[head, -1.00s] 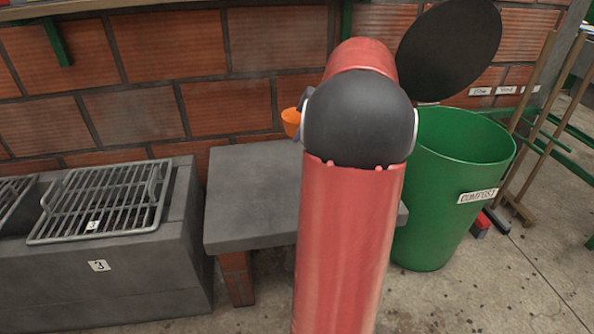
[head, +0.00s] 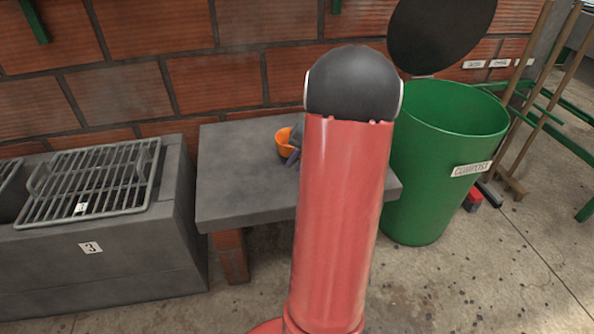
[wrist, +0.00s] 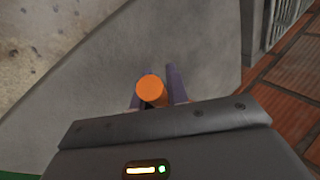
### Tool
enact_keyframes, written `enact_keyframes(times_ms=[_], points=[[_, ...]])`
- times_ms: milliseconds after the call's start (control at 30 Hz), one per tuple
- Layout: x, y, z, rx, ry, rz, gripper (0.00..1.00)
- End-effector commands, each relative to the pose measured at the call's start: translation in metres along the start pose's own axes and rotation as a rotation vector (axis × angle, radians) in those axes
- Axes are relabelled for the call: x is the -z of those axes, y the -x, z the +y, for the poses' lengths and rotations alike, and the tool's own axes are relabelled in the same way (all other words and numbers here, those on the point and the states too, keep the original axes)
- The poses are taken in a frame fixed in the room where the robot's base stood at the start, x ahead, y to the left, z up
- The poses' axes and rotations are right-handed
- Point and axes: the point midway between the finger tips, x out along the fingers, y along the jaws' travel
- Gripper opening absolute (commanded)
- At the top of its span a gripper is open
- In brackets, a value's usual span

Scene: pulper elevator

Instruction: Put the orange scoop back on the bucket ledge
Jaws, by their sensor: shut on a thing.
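The orange scoop (head: 284,143) shows in the head view over the grey ledge (head: 238,190), just left of my red arm. My gripper (head: 295,152) is shut on it, mostly hidden behind the arm. In the wrist view the scoop (wrist: 151,88) shows as an orange disc between the two fingers of my gripper (wrist: 162,78), above a grey surface. I cannot tell whether the scoop touches the ledge. A green bucket (head: 425,185) labelled COMPOST stands to the right of the ledge.
A grey grill block (head: 110,265) with a metal grate (head: 95,180) stands left of the ledge. A brick wall (head: 150,90) rises behind. A black round lid (head: 440,35) is above the bucket. The ledge's left part is bare.

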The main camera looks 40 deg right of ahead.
Motion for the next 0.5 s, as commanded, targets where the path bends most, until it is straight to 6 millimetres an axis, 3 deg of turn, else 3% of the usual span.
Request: enact_keyframes(times_ms=[200,500], points=[[-0.001,-0.028,0.016,0.000,0.000,-0.002,0.00],[-0.001,-0.030,0.017,0.000,0.001,0.000,0.00]])
